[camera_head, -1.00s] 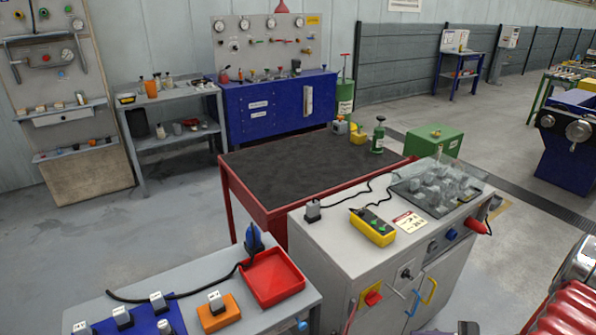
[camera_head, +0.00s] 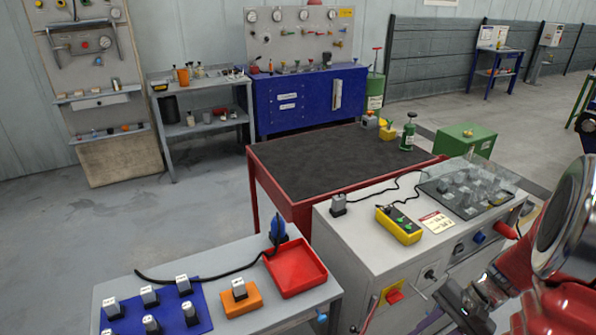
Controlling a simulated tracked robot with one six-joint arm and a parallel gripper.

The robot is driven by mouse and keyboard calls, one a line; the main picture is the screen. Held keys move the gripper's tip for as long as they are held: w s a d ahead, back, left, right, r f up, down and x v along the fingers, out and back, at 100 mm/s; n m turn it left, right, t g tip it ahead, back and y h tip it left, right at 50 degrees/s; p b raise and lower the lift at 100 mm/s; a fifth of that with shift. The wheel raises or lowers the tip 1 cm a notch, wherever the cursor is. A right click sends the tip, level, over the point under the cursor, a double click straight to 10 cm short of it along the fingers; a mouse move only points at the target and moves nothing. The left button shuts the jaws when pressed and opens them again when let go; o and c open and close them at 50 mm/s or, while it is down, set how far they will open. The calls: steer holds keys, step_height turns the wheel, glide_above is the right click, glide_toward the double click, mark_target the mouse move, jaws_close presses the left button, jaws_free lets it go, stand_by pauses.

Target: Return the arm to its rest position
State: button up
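My red and silver arm (camera_head: 560,235) rises at the right edge, in front of the right end of the grey cabinet. A dark metallic part of it (camera_head: 472,303) shows at the bottom right, close in front of the cabinet's front face. My gripper's fingers cannot be made out there, and the lower part is cut off by the frame edge. I see nothing held.
The grey cabinet (camera_head: 350,240) carries a yellow control box (camera_head: 398,225) and a clear-covered unit (camera_head: 470,190). A low bench at left holds a red tray (camera_head: 295,268) and an orange block (camera_head: 240,298). A red-framed black-topped table (camera_head: 330,160) stands behind. Open floor (camera_head: 90,230) lies left.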

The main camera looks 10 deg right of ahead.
steer(key=s+a+r+n+t+h, duration=0.2)
steer(key=a+r+n+t+h, duration=0.3)
steer(key=a+r+n, duration=0.6)
steer(key=a+r+h, duration=0.1)
steer(key=a+r, duration=0.6)
steer(key=r, duration=0.3)
steer(key=shift+s+a+r+n, duration=0.15)
steer(key=shift+s+r+n, duration=0.1)
steer(key=shift+s+n, duration=0.15)
